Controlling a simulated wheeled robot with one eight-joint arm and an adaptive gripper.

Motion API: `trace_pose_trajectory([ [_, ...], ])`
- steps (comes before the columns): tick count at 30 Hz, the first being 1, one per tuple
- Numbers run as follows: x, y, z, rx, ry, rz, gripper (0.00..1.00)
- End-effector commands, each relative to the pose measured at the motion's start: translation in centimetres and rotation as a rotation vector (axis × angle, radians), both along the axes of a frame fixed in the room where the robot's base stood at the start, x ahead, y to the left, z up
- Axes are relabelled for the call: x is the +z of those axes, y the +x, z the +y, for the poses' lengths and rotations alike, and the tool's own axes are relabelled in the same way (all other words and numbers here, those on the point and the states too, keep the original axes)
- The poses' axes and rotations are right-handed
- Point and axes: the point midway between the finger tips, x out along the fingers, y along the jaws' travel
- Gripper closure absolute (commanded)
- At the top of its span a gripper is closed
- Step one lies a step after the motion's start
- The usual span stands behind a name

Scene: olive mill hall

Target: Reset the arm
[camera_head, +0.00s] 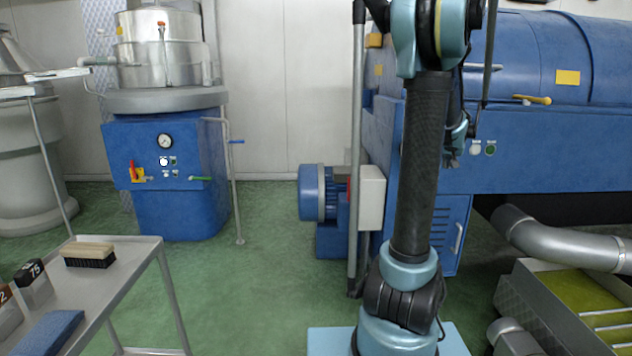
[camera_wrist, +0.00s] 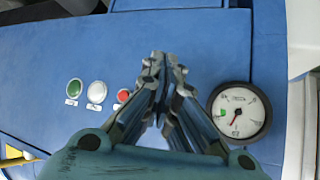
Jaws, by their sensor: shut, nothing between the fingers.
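My gripper (camera_head: 453,160) hangs beside my raised arm in the head view, in front of the large blue machine (camera_head: 570,150). In the wrist view the two fingers of my gripper (camera_wrist: 163,58) meet at their tips, with nothing between them. Behind them is a blue panel with a green button (camera_wrist: 75,88), a white button (camera_wrist: 96,92), a red button (camera_wrist: 123,95) partly by the fingers, and a round gauge (camera_wrist: 240,112) on the right. I cannot tell the gap between fingertips and panel; no contact is visible.
A grey metal trolley (camera_head: 128,265) at lower left carries a brush (camera_head: 88,254), number blocks and a blue cloth (camera_head: 48,332). A blue mill base (camera_head: 170,205) stands behind it. A trough (camera_head: 560,310) with a pipe (camera_head: 560,240) is at lower right. Green floor (camera_head: 265,270) is clear mid-left.

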Motion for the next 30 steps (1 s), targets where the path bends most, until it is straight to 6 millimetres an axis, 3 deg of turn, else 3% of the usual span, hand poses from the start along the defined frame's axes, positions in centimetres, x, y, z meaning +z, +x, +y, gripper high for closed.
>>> trace_pose_trajectory([
  [1, -0.1, -0.9, 2.3, 0.023, 0.010, 0.018, 1.00],
  [6, -0.9, -4.5, 9.1, 0.089, 0.048, 0.091, 1.00],
  [15, -3.3, -12.4, 19.0, 0.197, 0.096, 0.225, 1.00],
  [24, -7.1, -21.5, 26.4, 0.296, 0.124, 0.368, 1.00],
  [30, -10.2, -27.8, 29.8, 0.354, 0.132, 0.464, 1.00],
])
